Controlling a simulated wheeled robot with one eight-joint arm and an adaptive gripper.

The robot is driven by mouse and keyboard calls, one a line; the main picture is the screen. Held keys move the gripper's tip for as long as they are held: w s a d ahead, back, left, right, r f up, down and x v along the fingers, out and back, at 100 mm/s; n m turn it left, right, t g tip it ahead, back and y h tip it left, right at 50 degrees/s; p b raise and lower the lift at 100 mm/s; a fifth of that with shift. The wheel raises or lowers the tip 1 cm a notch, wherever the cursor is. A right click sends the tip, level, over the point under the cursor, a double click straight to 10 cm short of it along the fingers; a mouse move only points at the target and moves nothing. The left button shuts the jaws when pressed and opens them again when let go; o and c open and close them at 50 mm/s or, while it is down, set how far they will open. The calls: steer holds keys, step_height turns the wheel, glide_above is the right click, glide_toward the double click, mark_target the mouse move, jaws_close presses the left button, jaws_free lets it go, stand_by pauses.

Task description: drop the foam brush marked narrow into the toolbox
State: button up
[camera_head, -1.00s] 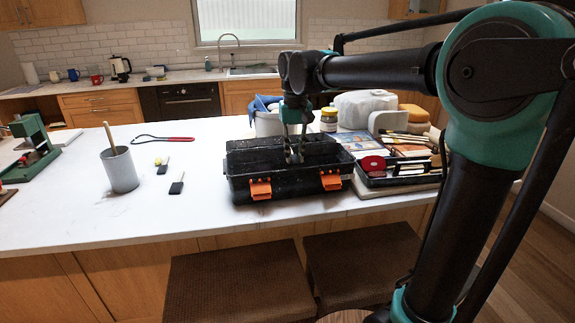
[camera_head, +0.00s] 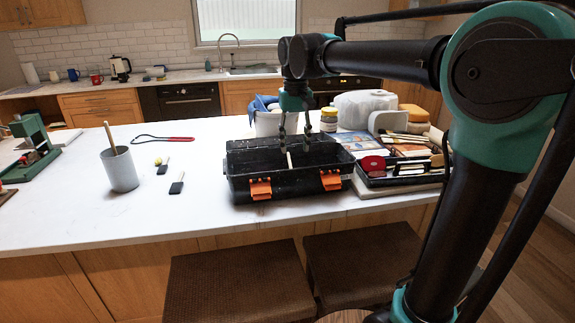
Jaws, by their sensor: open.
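The black toolbox (camera_head: 300,184) with orange latches stands open on the white counter. My gripper (camera_head: 295,143) is above it, pointing down, with its fingers apart and nothing between them. A short pale stick (camera_head: 289,160) shows inside the toolbox, below the fingers. It looks like a brush handle, but its lower end is hidden by the front wall and no label can be read. Two small black foam brushes with pale handles lie on the counter left of the toolbox, a farther one (camera_head: 162,169) and a nearer one (camera_head: 176,187). Their markings are too small to read.
A grey cup (camera_head: 121,170) holding a wooden stick stands at the left. A red-handled loop tool (camera_head: 178,139) lies behind the brushes. A black tray of tools (camera_head: 377,181) sits close to the toolbox's right side. A bucket with blue cloth (camera_head: 267,124) stands behind the toolbox.

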step_height(320, 180, up, 9)
steer(key=shift+f, duration=0.15)
stand_by(0.4)
